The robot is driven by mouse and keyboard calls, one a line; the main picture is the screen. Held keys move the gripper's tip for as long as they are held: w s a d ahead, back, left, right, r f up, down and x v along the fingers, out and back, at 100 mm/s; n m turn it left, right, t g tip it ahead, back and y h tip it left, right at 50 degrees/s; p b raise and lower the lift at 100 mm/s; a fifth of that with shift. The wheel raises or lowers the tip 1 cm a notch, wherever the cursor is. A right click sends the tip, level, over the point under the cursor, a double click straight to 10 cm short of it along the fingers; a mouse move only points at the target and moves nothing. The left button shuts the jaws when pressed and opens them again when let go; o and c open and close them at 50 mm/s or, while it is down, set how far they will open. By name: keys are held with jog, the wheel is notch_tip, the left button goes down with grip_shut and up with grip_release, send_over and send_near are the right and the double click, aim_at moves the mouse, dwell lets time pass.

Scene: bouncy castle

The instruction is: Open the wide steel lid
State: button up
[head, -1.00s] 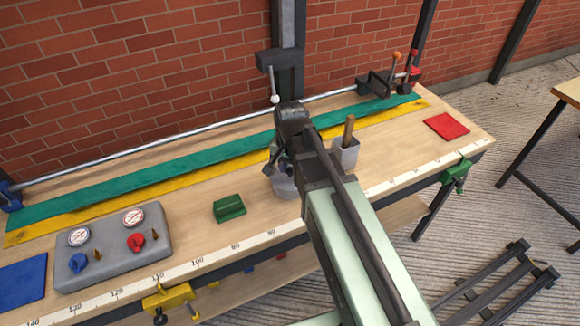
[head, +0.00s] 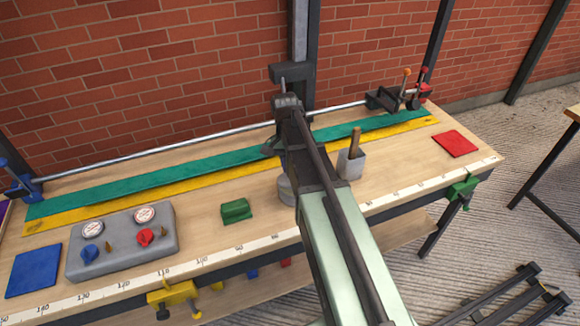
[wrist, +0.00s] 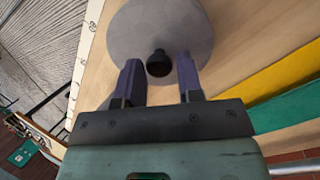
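The wide steel lid (wrist: 135,35) is a round grey disc with a dark knob (wrist: 158,64), seen from above in the wrist view. My gripper (wrist: 160,68) is open, its two purple fingers spread to either side of the knob in that view. I cannot tell the height of the fingertips above the lid or whether they touch it. In the head view a grey round vessel (head: 287,192) shows partly behind my arm. My arm hides the gripper's fingers and most of the lid there.
A grey holder (head: 351,166) with a wooden handle stands close right of the vessel. A green block (head: 236,210) and a grey gauge panel (head: 122,246) lie to the left. A steel rail (head: 200,139) runs along the back. A red square (head: 455,143) lies at right.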

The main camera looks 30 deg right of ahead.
jog(key=shift+o, duration=1.4)
jog(key=p+v, duration=1)
jog(key=shift+r, duration=0.4)
jog(key=shift+w, duration=0.15)
jog(key=s+a+f+n+t, duration=0.1)
jog(key=s+a+n+t, duration=0.3)
jog(key=s+a+n, duration=0.5)
jog(key=s+a, duration=0.4)
jog(key=shift+s+a+f+n+t, duration=0.2)
jog(key=shift+a+n+t, duration=0.1)
jog(key=shift+n, duration=0.1)
